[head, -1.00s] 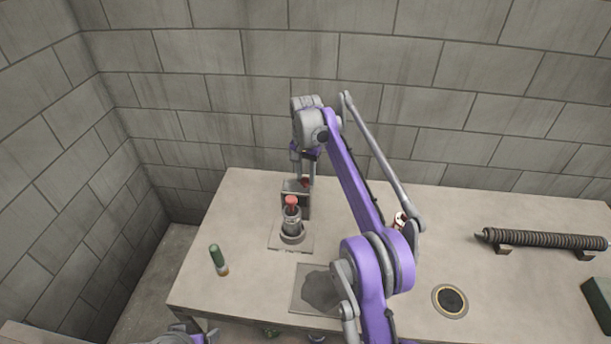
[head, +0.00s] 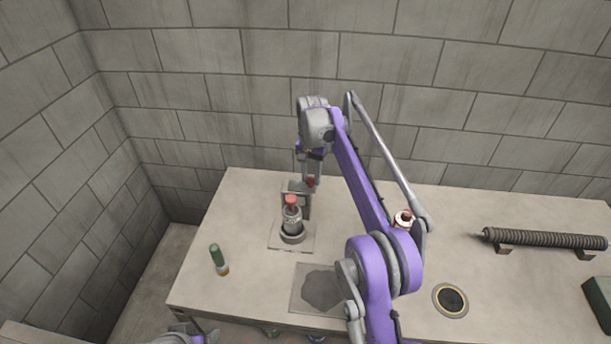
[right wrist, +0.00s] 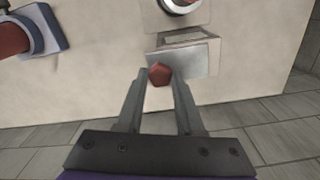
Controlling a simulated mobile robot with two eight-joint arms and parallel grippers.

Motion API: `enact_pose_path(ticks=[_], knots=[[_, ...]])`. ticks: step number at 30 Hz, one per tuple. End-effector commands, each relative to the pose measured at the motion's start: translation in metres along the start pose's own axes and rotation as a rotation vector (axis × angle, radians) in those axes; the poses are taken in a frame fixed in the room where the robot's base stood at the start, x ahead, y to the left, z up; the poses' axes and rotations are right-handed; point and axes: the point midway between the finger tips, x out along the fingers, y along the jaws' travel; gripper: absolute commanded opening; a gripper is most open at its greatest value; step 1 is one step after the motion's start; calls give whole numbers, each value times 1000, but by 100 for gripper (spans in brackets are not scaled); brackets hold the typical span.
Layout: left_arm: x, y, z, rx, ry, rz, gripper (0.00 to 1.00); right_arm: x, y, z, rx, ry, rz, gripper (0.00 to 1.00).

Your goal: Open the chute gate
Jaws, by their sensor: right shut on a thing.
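The chute (head: 303,211) is a small grey box-like unit at the back left of the table, behind a round glass-and-metal fitting with a red top. The gate's red knob (head: 310,182) is at its upper right. My right gripper (head: 307,178) reaches down to it from above and is shut on the knob. In the right wrist view the red faceted knob (right wrist: 160,74) sits between the two fingertips, with the grey chute box (right wrist: 196,61) just beyond. The fingers partly hide the gate. Only a piece of my left arm shows at the bottom left edge.
The red-topped fitting (head: 292,222) stands on a plate close in front of the chute. A green-handled tool (head: 218,259) stands left. A dark-patched plate (head: 319,290), a round port (head: 450,300) and a ribbed tube (head: 545,239) on supports are on the table. Block walls stand behind.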

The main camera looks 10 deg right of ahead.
Motion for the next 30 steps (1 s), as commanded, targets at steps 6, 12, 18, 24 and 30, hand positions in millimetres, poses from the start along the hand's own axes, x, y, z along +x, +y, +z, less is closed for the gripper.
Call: enact_pose_path(ticks=[6,12,18,24,30], knots=[[4,0,5,0,-4,0,72,1,27,-7,1,1,1,0],[4,0,4,0,-4,0,72,0,26,-7,0,1,0,0],[4,0,4,0,-4,0,72,0,26,-7,0,2,0,66],[4,0,4,0,-4,0,72,0,26,-7,0,2,0,66],[2,0,2,0,-2,0,72,-9,26,-7,0,2,0,66]])
